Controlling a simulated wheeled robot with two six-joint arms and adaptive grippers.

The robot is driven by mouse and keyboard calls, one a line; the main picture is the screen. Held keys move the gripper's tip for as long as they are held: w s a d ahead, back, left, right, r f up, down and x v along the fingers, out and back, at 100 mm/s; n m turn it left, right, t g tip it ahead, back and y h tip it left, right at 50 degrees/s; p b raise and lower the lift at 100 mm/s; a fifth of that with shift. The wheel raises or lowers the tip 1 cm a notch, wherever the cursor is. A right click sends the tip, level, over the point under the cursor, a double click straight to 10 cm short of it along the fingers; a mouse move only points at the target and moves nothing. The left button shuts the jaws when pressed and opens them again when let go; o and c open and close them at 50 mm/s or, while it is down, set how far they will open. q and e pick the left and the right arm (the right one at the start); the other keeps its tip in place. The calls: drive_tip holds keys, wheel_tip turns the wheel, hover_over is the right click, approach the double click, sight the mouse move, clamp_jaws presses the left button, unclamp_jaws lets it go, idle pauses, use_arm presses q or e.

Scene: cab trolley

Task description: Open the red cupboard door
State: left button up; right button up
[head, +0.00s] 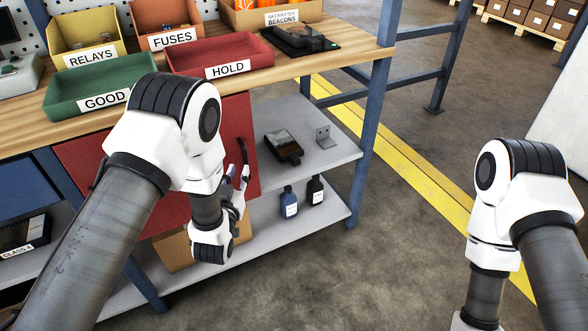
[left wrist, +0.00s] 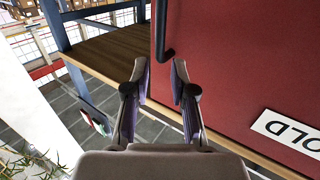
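The red cupboard door (head: 80,160) is under the workbench, partly hidden behind my left arm. Its red face also fills the right of the left wrist view (left wrist: 235,60). A dark bar handle (head: 244,153) stands near the door's right edge; it also shows in the left wrist view (left wrist: 161,30). My left gripper (head: 238,174) is in front of the door near the handle. In the left wrist view its fingers (left wrist: 159,68) are apart, and the handle's end appears between the tips. I cannot tell whether they touch it. My right gripper is out of view.
Red (head: 220,56) and green (head: 100,88) bins stand on the bench top above the door. Open shelves (head: 310,150) to the right hold a dark device (head: 283,146) and two bottles (head: 289,202). A blue bench leg (head: 367,150) stands at right. The floor (head: 400,230) beyond is clear.

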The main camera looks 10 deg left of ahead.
sight(245, 157)
use_arm(q)
drive_tip(key=w, duration=0.2)
drive_tip(key=w+b, duration=0.1)
drive_tip(key=w, duration=0.5)
drive_tip(key=shift+f+b, duration=0.3)
drive_tip(key=shift+b, duration=0.05)
drive_tip(key=shift+a, duration=0.1)
clamp_jaws()
